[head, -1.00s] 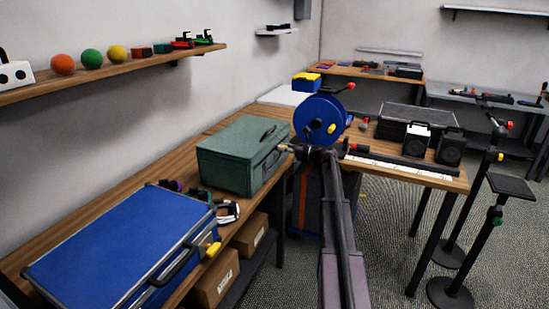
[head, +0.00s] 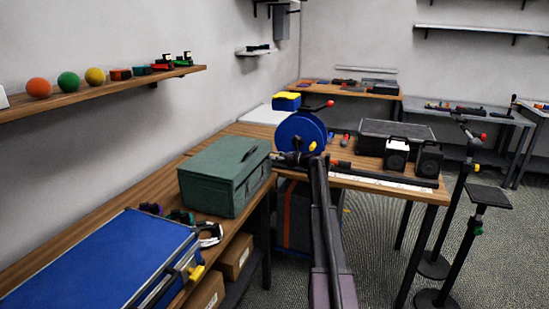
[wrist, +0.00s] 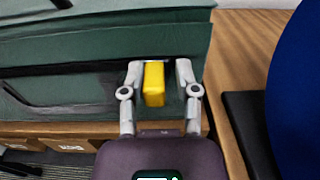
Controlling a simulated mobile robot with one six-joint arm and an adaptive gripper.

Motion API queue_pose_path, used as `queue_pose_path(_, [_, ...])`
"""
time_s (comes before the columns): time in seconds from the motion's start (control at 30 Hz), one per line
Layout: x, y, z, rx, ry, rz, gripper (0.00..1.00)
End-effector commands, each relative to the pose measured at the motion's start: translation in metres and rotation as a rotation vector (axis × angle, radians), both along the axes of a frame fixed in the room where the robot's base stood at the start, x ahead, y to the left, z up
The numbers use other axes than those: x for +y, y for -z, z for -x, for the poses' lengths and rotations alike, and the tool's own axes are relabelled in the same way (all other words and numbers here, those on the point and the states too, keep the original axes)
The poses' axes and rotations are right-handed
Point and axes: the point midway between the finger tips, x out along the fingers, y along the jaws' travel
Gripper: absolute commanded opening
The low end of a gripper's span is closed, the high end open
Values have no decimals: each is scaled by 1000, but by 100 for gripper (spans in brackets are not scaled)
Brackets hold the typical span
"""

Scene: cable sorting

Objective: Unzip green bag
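The green bag (head: 222,180) is a boxy case with a dark top handle, standing on the wooden bench left of the blue cable reel (head: 296,138). In the wrist view, the bag (wrist: 70,45) fills the upper left. A yellow pull tab (wrist: 154,84) sticks out from its side at the right end. My gripper (wrist: 158,75) is open, with one finger on each side of the tab. The left finger is close to the tab, and a gap shows on the right. In the head view my gripper (head: 275,156) is at the bag's right end.
A blue case (head: 100,262) lies on the near bench, with small items between it and the bag. The reel stands close to my gripper's right. Speakers (head: 412,156) and a dark case (head: 397,133) are farther right. Cardboard boxes (head: 235,254) sit below.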

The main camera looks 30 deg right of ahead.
Motion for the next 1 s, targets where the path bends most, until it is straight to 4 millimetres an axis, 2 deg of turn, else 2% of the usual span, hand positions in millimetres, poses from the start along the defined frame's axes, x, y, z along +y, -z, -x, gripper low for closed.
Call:
queue_pose_path(0.57, [-2,0,5,2,-4,1,60])
queue_pose_path(0.77, [-13,0,20,2,-3,1,60])
queue_pose_path(1.0, [-35,0,49,1,-3,1,60])
